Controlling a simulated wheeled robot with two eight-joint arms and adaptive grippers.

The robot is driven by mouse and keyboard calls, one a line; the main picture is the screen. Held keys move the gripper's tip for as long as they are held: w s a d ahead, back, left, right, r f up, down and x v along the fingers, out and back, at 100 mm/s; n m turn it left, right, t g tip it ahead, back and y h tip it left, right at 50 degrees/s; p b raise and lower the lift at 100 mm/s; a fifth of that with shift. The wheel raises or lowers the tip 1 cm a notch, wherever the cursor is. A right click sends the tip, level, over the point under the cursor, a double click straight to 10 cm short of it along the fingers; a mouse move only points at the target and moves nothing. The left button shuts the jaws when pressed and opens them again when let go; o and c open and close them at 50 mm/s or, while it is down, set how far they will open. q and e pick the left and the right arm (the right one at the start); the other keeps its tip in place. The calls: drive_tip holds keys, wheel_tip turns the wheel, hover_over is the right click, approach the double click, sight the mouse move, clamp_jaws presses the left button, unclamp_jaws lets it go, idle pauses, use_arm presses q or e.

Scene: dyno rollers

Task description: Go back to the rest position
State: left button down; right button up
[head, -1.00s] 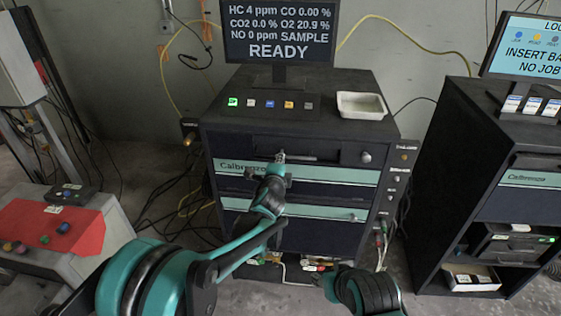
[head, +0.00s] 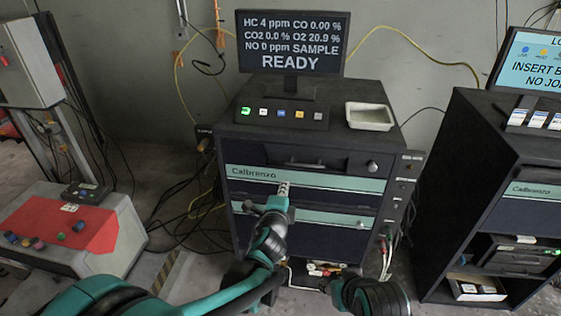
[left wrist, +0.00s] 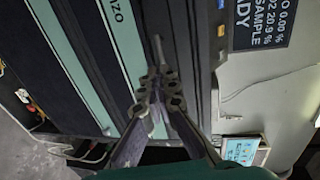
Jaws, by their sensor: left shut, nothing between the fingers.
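My left gripper (head: 284,188) is in front of the dark analyzer cabinet (head: 300,240), by its upper teal stripe in the head view. Its fingers are together and hold nothing. In the left wrist view the closed fingers (left wrist: 158,80) show against the cabinet front, with a grey bar handle just beyond the tips. Whether they touch the cabinet cannot be told.
A monitor (head: 292,43) reading READY, a button strip (head: 280,113) and a white tray (head: 369,116) are on the cabinet top. A second dark cabinet (head: 465,190) stands right, a red-topped console (head: 60,225) left. Cables hang between console and cabinet.

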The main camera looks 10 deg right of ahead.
use_arm(q)
drive_tip(key=s+a+n+g+y, duration=0.1)
drive_tip(key=s+a+n, duration=0.2)
drive_tip(key=a, duration=0.3)
drive_tip(key=s+a+r+n+g+y, duration=0.1)
drive_tip(key=s+a+n+y, duration=0.1)
drive_tip(key=a+n, duration=0.3)
drive_tip(key=s+a+n+g+y, duration=0.1)
drive_tip(key=s+a+n, duration=0.15)
drive_tip(key=a, duration=0.45)
drive_tip(key=s+a+f+n+g, duration=0.2)
drive_tip(key=s+a+f+n, duration=0.1)
drive_tip(key=s, duration=0.7)
drive_tip(key=s+a+f+n+g, duration=0.3)
drive_tip(key=s+a+n, duration=0.2)
drive_tip(key=s, duration=0.6)
drive_tip(key=n, duration=0.2)
drive_tip(key=shift+a+f+n, duration=0.15)
drive_tip(key=shift+a+n, duration=0.15)
drive_tip(key=shift+n, duration=0.05)
